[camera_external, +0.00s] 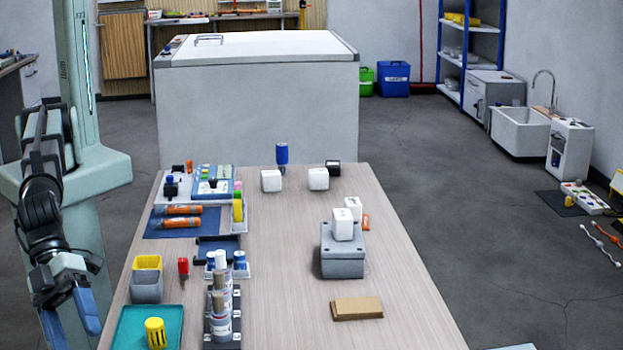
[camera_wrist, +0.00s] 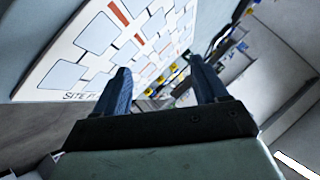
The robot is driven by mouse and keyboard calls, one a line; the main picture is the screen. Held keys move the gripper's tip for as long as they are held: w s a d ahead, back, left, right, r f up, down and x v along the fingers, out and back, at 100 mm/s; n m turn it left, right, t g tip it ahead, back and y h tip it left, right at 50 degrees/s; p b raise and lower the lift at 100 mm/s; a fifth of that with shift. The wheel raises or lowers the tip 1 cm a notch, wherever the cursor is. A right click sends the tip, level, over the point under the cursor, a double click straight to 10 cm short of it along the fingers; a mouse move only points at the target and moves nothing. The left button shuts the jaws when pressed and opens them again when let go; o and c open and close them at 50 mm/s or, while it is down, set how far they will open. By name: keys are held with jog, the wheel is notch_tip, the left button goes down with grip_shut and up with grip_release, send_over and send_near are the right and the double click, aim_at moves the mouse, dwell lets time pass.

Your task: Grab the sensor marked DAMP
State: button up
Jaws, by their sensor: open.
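Several small white box-shaped units that may be the sensors are on the table in the external view. One white unit (camera_external: 271,181) and another white unit (camera_external: 318,179) stand apart toward the far end. Two more white units, a nearer one (camera_external: 343,224) and one behind it (camera_external: 353,207), are at the grey box (camera_external: 342,262); the nearer one rests on its top. I cannot read DAMP on any of them. My gripper (camera_external: 70,318) hangs at the left, off the table's edge, empty. In the wrist view its blue fingers (camera_wrist: 160,88) are spread apart, with no white unit between them.
The table's left side is crowded with bottles (camera_external: 220,310), a teal tray (camera_external: 128,330), a yellow cup (camera_external: 155,333) and orange tubes (camera_external: 182,222). A brown block (camera_external: 357,308) lies front right. The table's middle strip is mostly clear. A wall board (camera_wrist: 85,50) shows in the wrist view.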

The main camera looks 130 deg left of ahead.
jog(key=s+a+n+g+y, duration=0.2)
jog(key=a+n+y, duration=0.45)
jog(key=a, duration=3.45)
jog(key=n+g, duration=0.5)
jog(key=n, duration=1.1)
send_over(272, 172)
jog(key=s+d, duration=0.2)
jog(key=d, duration=0.2)
notch_tip(272, 172, down, 2)
jog(key=shift+x, duration=4)
jog(key=shift+s+a+x, duration=0.15)
jog(key=shift+a+x, duration=0.05)
jog(key=shift+x, duration=1.1)
jog(key=shift+s+a+x, duration=0.15)
jog(key=shift+x, duration=1.1)
jog(key=shift+c, duration=0.2)
